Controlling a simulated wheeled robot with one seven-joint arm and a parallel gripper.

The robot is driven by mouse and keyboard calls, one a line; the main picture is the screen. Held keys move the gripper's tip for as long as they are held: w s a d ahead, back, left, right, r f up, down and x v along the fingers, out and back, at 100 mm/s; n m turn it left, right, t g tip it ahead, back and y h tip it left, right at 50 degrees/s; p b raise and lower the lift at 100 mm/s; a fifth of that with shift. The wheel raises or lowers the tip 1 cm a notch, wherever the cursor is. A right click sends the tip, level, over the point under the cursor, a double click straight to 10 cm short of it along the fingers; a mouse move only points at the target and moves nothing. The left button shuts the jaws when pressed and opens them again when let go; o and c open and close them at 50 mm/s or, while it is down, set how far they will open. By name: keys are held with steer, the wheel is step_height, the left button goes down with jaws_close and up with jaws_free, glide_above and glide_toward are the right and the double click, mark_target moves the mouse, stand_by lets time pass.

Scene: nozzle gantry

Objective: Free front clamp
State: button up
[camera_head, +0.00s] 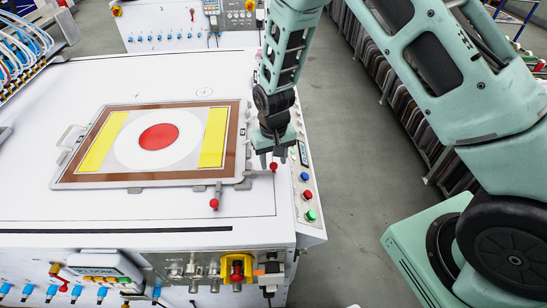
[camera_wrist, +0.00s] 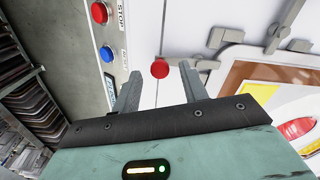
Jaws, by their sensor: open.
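The flat frame (camera_head: 66,179) lies on the white table, with a red disc on a white circle between two yellow strips. One clamp with a red ball knob (camera_head: 214,204) sits at its near edge, its lever pointing toward the camera. Another red clamp knob (camera_head: 273,167) is at the frame's right near corner. My gripper (camera_head: 271,157) is open, pointing down just above that right knob. In the wrist view, this red knob (camera_wrist: 160,69) shows between and slightly beyond the spread fingertips of my gripper (camera_wrist: 160,80). I cannot tell whether they touch it.
A button strip with red, blue and green buttons (camera_head: 311,215) runs along the table's right edge, close to my gripper; the blue button (camera_wrist: 108,52) shows in the wrist view. A front panel with a yellow-framed switch (camera_head: 237,268) is below.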

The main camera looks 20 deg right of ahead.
steer(key=shift+f, duration=0.35)
jaws_close()
